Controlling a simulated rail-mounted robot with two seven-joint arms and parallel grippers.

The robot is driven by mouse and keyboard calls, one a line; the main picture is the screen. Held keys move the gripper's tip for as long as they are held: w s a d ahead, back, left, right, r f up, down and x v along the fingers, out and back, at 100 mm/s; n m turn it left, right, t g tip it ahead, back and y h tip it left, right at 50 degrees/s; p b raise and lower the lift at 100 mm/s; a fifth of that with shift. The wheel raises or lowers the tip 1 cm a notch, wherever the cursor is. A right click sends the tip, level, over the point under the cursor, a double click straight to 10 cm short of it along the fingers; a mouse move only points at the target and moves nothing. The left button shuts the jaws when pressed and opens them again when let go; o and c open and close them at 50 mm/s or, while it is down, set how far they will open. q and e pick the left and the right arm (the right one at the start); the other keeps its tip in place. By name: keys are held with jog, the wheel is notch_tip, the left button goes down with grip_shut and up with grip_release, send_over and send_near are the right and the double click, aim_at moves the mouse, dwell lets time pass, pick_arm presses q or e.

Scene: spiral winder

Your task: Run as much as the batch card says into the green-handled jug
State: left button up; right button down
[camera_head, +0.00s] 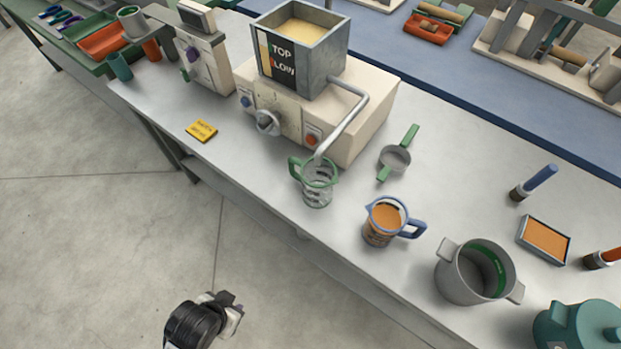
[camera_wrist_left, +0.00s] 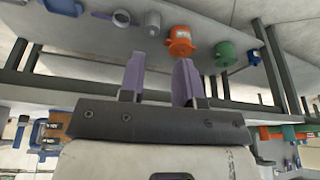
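The green-handled jug (camera_head: 318,184) is clear and looks empty. It stands upright on the bench below the end of the bent spout (camera_head: 345,118) of the cream machine (camera_head: 345,145). A hopper (camera_head: 322,62) labelled "TOP" and "LOW" sits on top, holding pale yellow stuff. The machine's front has a grey knob (camera_head: 268,122), an orange-red button (camera_head: 312,139) and a blue one. The yellow batch card (camera_head: 202,131) lies left of it; its writing is too small to read. My left gripper (camera_wrist_left: 161,80) is open and empty in the left wrist view. My right gripper does not show.
A blue-handled jug (camera_head: 381,235) with orange contents stands right of the green-handled jug. A green-handled strainer (camera_head: 396,158), grey pot (camera_head: 462,275), orange-topped tray (camera_head: 544,241) and teal pot (camera_head: 580,328) are further right. A black wrist part of mine is over the floor.

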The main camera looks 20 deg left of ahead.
pick_arm(q)
grip_shut()
dwell(1.4)
